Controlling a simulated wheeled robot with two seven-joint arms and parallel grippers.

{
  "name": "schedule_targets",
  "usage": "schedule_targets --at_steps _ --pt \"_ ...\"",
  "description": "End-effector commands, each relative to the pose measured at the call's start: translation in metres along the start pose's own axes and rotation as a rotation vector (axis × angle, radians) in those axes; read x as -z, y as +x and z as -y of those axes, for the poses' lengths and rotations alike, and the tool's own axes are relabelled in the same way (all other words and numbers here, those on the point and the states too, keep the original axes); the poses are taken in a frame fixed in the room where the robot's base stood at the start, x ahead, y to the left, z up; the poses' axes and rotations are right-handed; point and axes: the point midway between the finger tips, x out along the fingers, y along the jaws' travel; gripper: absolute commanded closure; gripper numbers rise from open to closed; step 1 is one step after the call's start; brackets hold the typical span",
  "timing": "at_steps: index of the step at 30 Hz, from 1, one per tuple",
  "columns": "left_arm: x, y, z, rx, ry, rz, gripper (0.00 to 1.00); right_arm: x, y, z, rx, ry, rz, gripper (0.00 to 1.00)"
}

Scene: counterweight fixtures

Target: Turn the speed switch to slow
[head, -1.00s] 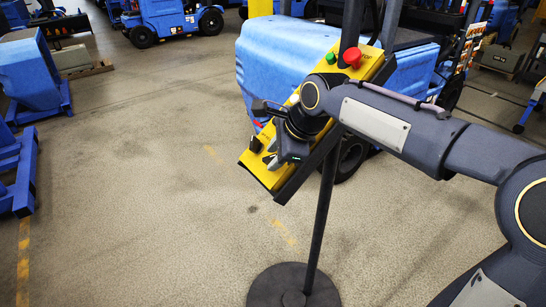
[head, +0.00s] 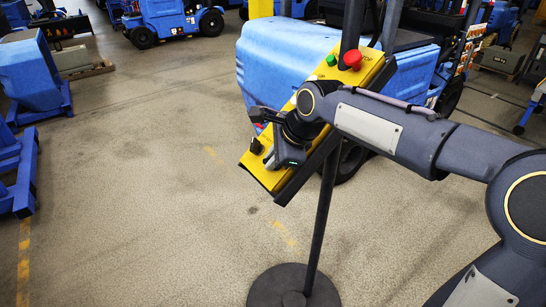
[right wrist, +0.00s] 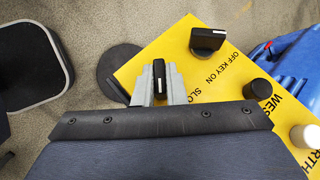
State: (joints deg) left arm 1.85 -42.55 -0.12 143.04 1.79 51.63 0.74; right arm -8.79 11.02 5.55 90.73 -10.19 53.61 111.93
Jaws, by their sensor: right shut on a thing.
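The yellow control panel (head: 262,177) stands tilted on a dark pole in the head view. My right gripper (head: 272,160) is at its lower end. In the right wrist view my right gripper (right wrist: 158,88) is shut on the speed switch (right wrist: 159,76), a black knob with a white mark. The grey fingers sit on both sides of it. Lettering beginning "SLO" is printed to its right, partly cut off by my gripper. The knob's other markings are hidden. My left gripper is not in view.
A second black knob, the key switch (right wrist: 207,40), sits close by, labelled "OFF KEY ON". The panel also bears a red button (head: 352,57) and a green button (head: 331,60). A round base (head: 293,286) is on the floor. A blue vehicle (head: 285,55) stands behind.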

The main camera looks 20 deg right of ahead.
Motion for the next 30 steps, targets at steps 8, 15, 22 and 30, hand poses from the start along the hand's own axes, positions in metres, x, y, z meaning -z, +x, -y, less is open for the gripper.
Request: schedule_targets --at_steps 8,15,22,30 --pt "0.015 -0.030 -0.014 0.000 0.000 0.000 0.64 0.000 -0.006 0.004 -0.099 -0.066 -0.007 1.00" --pt "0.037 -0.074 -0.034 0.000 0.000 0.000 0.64 -0.001 -0.008 0.007 -0.265 -0.186 -0.008 1.00" --pt "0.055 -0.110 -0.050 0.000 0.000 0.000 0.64 0.000 -0.005 0.008 -0.440 -0.316 -0.008 1.00" --pt "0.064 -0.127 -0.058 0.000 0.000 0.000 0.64 0.000 0.002 0.009 -0.642 -0.470 -0.008 1.00"
